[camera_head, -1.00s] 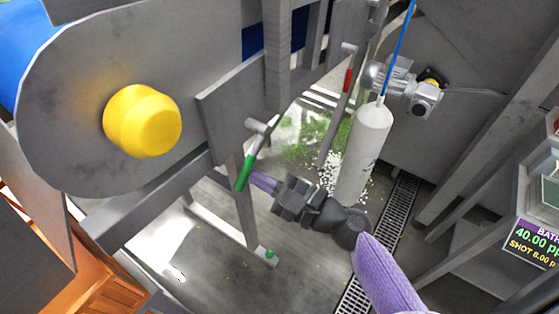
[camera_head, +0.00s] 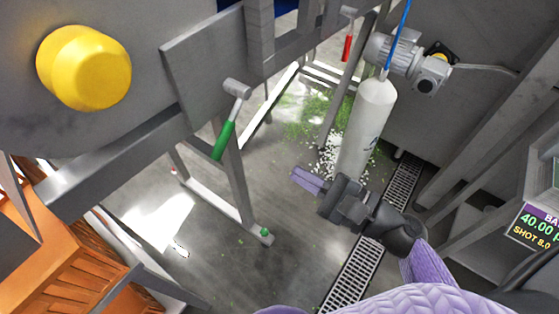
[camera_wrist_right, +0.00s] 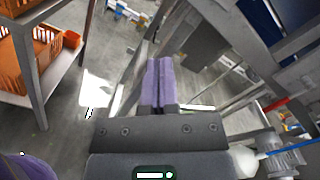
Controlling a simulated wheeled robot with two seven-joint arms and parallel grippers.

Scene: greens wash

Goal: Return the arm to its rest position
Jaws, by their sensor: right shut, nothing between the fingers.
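My right gripper (camera_head: 308,180) is in the middle of the head view, its purple fingers shut and empty, pointing left. Its dark wrist and purple arm come in from the bottom right. The green-handled lever (camera_head: 223,141) on the grey frame is to its upper left, with clear space between them. In the right wrist view the shut purple fingers (camera_wrist_right: 157,82) lie side by side with nothing between them. My left gripper is in neither view.
A white cylinder (camera_head: 366,128) stands close behind the right gripper. A red-handled lever (camera_head: 347,47), a motor (camera_head: 410,62) and a large yellow knob (camera_head: 84,68) are around it. An orange crate (camera_head: 95,270) is at lower left. A floor grate (camera_head: 362,275) runs below.

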